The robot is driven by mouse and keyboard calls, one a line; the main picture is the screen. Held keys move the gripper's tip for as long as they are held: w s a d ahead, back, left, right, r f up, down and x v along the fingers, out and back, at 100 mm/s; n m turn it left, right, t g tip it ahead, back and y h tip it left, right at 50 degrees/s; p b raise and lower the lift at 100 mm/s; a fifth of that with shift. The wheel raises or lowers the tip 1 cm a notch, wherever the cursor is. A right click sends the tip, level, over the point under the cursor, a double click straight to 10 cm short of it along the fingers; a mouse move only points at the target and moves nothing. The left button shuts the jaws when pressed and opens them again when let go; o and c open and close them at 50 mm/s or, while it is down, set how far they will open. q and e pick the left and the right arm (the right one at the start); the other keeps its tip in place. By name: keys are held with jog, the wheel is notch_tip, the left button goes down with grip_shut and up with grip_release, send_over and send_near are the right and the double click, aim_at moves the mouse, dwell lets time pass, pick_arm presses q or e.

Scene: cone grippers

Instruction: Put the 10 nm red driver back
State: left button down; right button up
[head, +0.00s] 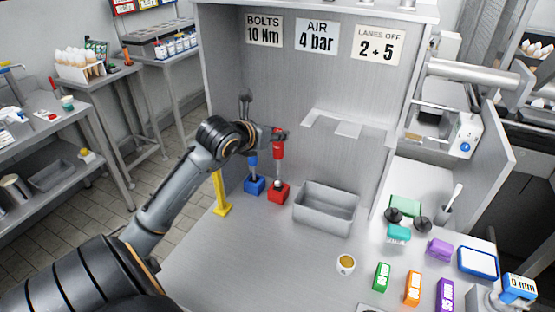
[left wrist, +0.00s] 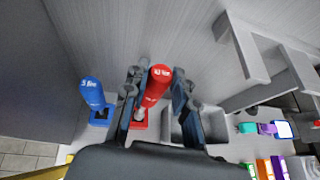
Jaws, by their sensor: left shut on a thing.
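The red driver (head: 278,150) stands upright at the red holder block (head: 278,194) on the bench, its shaft pointing down at the block. I cannot tell whether its tip is seated or just above it. My left gripper (head: 279,133) is shut on the upper part of the red driver. In the left wrist view the red driver (left wrist: 156,84) is between the fingers, with the red block (left wrist: 141,120) below it. The blue driver (head: 252,162) stands in the blue holder block (head: 255,186) just to the left. My right gripper is not in view.
A grey open bin (head: 325,208) is right of the red block. A yellow post (head: 221,195) stands to the left. A bracket shelf (head: 345,128) juts from the back wall.

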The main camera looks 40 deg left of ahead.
aim_at(275, 151)
pick_arm(q)
jog(key=shift+w+f, duration=0.1)
jog(key=shift+f, duration=0.5)
notch_tip(275, 151, down, 4)
jog(key=b, duration=0.2)
jog(key=shift+w+b, duration=0.1)
jog(key=shift+b, duration=0.2)
jog(key=shift+f, duration=0.25)
jog(key=shift+a+r, duration=0.1)
jog(key=c, duration=1.1)
grip_release()
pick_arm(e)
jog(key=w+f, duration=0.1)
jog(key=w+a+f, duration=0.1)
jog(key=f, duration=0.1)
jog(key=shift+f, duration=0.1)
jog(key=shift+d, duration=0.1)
